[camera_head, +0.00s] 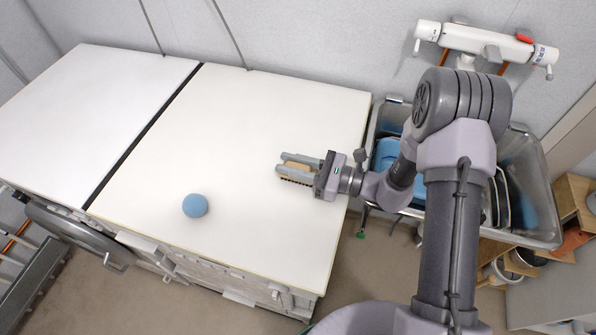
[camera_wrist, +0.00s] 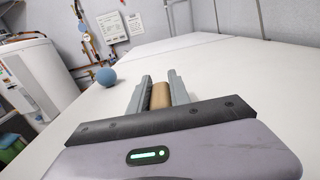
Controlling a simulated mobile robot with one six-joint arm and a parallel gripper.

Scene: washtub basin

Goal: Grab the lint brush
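The lint brush (camera_head: 298,170) is a tan, wood-coloured piece near the right side of the white worktop. It lies between the two fingers of my gripper (camera_head: 296,168). In the wrist view the tan brush (camera_wrist: 161,95) shows as a rounded piece between the grey fingers of my gripper (camera_wrist: 160,90). The right finger is close against it, and the left finger is very near its other side. I cannot tell whether both fingers press on it. Part of the brush is hidden by the fingers and the gripper body.
A blue ball (camera_head: 195,205) rests left of my gripper on the white worktop (camera_head: 250,120). A metal basin (camera_head: 535,190) with blue items stands right of the worktop, under a wall tap (camera_head: 470,40). The left and back of the worktop are clear.

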